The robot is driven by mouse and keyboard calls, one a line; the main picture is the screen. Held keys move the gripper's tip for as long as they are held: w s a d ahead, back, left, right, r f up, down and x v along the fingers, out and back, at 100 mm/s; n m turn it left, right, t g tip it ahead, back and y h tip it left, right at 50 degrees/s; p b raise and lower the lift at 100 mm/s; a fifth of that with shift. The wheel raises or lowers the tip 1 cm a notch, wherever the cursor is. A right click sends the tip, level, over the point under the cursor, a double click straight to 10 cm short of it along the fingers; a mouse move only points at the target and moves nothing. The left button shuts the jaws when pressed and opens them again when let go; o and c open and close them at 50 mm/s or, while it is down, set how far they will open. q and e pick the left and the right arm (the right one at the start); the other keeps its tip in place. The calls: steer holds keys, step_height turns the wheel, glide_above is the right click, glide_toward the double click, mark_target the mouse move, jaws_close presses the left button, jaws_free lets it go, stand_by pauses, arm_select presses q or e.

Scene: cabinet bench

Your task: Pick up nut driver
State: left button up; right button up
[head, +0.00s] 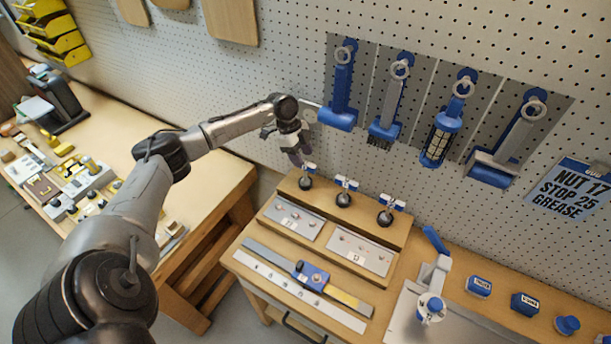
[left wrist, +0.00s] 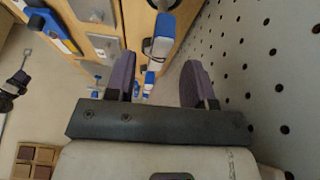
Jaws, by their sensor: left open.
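Several upright tools with dark round parts and blue-and-white tags stand in a row on the wooden rack (head: 330,217): a left one (head: 305,182), a middle one (head: 344,198) and a right one (head: 386,215). I cannot read their tags, so I cannot tell which is the nut driver. My left gripper (head: 298,157) is open, above and just behind the left one, close to the pegboard. In the left wrist view a blue-and-white tagged part (left wrist: 160,45) shows beyond and between my open purple fingers (left wrist: 160,84), with nothing gripped. My right gripper is out of view.
Blue tools, including a caged lamp (head: 441,134), hang on the pegboard (head: 290,60) at right. A blue-handled clamp (head: 434,270) stands right of the rack. Metal strips and a blue slider (head: 312,276) lie in front.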

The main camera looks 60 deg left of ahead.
mark_target(305, 162)
arm_select(q)
steer(key=shift+x, duration=2.6)
steer(key=shift+d, duration=0.15)
steer(key=shift+c, duration=0.3)
steer(key=shift+r, duration=0.1)
jaws_close()
